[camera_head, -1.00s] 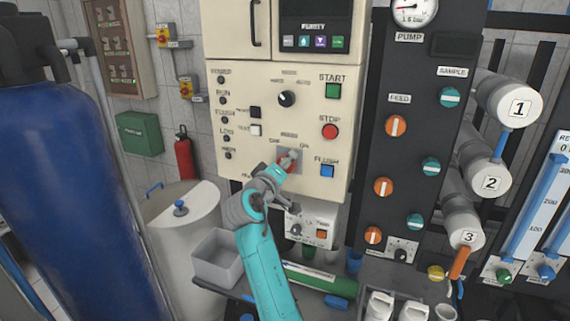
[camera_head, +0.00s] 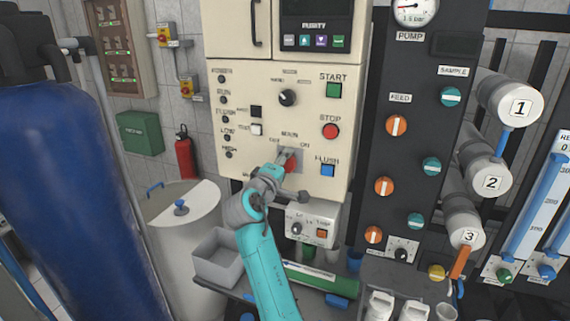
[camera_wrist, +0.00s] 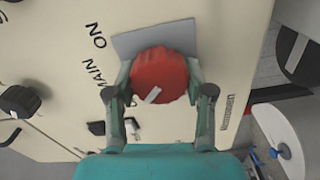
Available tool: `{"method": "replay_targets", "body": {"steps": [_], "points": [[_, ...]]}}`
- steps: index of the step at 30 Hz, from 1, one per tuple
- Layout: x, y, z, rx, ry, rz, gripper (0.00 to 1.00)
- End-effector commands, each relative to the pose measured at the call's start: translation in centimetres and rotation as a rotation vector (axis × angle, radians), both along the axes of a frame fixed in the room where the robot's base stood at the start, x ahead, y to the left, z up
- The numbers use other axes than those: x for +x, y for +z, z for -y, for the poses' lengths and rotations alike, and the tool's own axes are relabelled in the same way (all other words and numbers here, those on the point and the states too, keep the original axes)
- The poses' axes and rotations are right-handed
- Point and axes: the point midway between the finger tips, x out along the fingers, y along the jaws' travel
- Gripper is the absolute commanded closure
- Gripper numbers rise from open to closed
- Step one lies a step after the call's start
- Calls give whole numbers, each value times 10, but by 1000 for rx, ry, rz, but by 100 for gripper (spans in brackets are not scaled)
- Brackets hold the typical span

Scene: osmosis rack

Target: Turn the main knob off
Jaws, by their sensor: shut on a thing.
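The red main knob (camera_wrist: 158,76) sits on a grey plate (camera_wrist: 128,42) on the cream control panel, with "MAIN" and "ON" lettering beside it. In the wrist view its light pointer mark lies slanted near the lower rim. My gripper (camera_wrist: 160,88) has a finger on each side of the knob and is shut on it. In the head view the knob (camera_head: 291,163) shows at the lower part of the panel, partly covered by my gripper (camera_head: 286,160).
A green START button (camera_head: 333,90), a red STOP button (camera_head: 330,131) and a blue FLUSH button (camera_head: 327,170) line the panel's right side. A black selector (camera_head: 287,98) is above the knob. A small box with an orange switch (camera_head: 321,233) is below.

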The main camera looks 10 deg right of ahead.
Motion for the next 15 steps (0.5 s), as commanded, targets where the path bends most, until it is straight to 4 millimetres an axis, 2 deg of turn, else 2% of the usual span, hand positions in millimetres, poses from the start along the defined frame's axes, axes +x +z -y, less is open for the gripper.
{"method": "replay_targets", "body": {"steps": [8, 9, 12, 15], "points": [[0, -1, -1, -1, 1, -2, 82], [0, -1, -1, -1, 1, -2, 45], [0, -1, -1, -1, 1, -2, 22], [0, -1, 0, 0, 1, -1, 22]]}}
